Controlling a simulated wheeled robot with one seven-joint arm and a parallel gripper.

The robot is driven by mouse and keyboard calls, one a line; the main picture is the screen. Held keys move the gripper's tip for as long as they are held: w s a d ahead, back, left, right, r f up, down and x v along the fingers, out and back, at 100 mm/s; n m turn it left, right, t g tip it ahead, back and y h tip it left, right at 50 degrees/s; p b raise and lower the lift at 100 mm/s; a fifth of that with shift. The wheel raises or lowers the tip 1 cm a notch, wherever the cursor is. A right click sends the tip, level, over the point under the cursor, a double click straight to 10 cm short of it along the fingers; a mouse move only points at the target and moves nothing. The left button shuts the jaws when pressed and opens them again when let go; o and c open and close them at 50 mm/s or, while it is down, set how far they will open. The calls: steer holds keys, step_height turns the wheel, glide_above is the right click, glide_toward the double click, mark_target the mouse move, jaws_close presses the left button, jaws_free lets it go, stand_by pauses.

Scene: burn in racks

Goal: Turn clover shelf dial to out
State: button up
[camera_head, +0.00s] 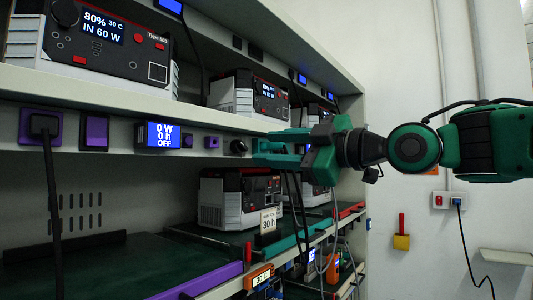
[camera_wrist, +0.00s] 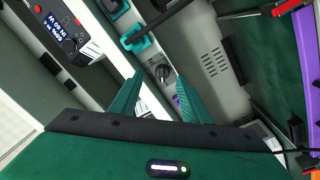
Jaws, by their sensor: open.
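A black round dial (camera_head: 238,146) sits on the rail of the middle shelf, right of a small purple square and left of my gripper. In the wrist view the dial (camera_wrist: 163,73) shows between my fingers, with a pale pointer mark whose setting is too small to read. My gripper (camera_head: 258,152) is open and empty, its green fingers pointing left along the rail. In the wrist view my gripper (camera_wrist: 160,76) has one finger on each side of the dial; contact cannot be told. No clover label is legible. A display (camera_head: 164,135) on this rail reads 0 W, 0 h, OFF.
Power stations stand above (camera_head: 100,40) and below (camera_head: 240,198) the rail. A black plug (camera_head: 44,124) with a hanging cable is at left. A teal socket (camera_wrist: 133,40) with a black cable lies close to my fingers. Open floor space is right of the rack.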

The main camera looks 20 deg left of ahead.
steer(key=shift+v, duration=0.9)
steer(key=shift+w+f, duration=0.15)
steer(key=shift+f, duration=0.05)
